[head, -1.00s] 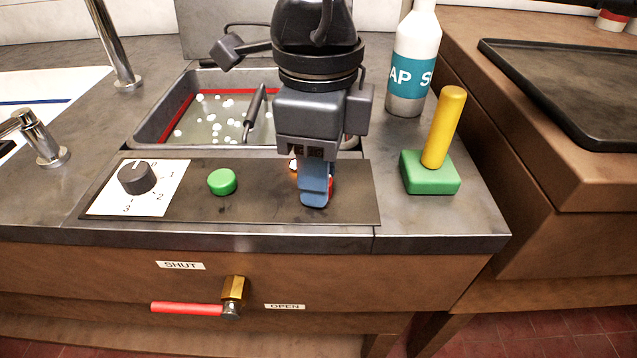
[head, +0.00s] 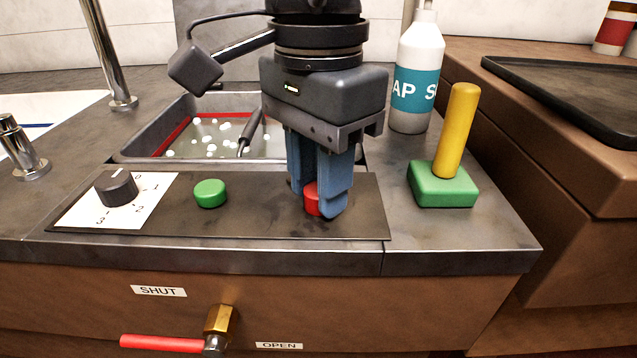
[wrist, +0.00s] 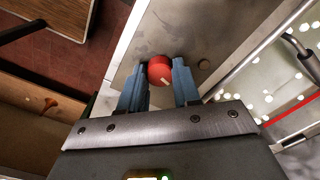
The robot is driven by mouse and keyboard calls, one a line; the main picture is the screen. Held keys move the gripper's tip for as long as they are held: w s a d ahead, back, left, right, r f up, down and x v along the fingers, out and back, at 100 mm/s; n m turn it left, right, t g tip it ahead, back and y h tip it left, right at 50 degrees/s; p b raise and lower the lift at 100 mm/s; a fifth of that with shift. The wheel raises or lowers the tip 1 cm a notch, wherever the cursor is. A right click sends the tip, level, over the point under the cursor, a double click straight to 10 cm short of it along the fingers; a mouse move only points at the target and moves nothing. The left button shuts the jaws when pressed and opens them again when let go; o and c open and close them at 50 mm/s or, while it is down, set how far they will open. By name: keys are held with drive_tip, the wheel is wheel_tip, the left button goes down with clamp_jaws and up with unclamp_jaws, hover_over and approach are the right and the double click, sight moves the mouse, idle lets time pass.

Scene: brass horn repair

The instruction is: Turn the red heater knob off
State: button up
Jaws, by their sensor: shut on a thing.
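The red heater knob (head: 312,198) sits near the right end of the dark control panel (head: 255,218). My gripper (head: 320,208) points down over the panel with its blue fingers on either side of the knob, shut on it. The fingers hide part of the knob in the head view. In the wrist view the knob (wrist: 160,68) shows its round face between the fingertips, with a short pale mark near its lower edge.
A green button (head: 210,194) and a black dial (head: 116,188) are on the panel to the left. Behind is a sink basin (head: 130,150). To the right stand a green block (head: 440,190) with a yellow handle and a soap bottle (head: 418,80). A red-handled valve (head: 165,344) is below the counter.

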drive_tip(key=shift+n+b, duration=0.3)
drive_tip(key=shift+n, duration=1)
drive_tip(key=o, duration=1.1)
drive_tip(key=shift+c, duration=0.2)
drive_tip(key=shift+r, duration=0.15)
wheel_tip(320, 180, up, 8)
drive_tip(key=shift+f+p, duration=0.2)
drive_tip(key=shift+p, duration=0.5)
